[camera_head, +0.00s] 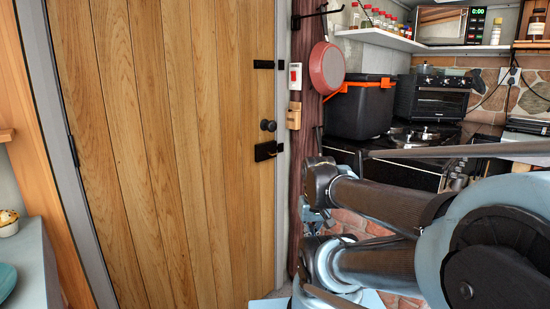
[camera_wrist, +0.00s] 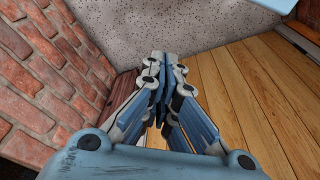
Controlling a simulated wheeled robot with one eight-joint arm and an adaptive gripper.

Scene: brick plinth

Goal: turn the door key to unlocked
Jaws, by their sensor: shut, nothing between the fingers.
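A tall door (camera_head: 165,150) of light wooden planks stands shut-looking in the head view. On its right side is a black lock plate (camera_head: 266,151) with a small dark piece on it; I cannot tell whether that is the key or how it is turned. A round black knob (camera_head: 267,125) sits just above the plate. In the wrist view my gripper (camera_wrist: 166,62) is shut, its blue and white fingers together with nothing between them. It touches neither the lock nor the door as far as I can see.
My folded arm fills the lower right of the head view. A counter (camera_head: 28,265) edges the left. Brick wall (camera_wrist: 45,85) and wooden planks (camera_wrist: 250,90) show in the wrist view.

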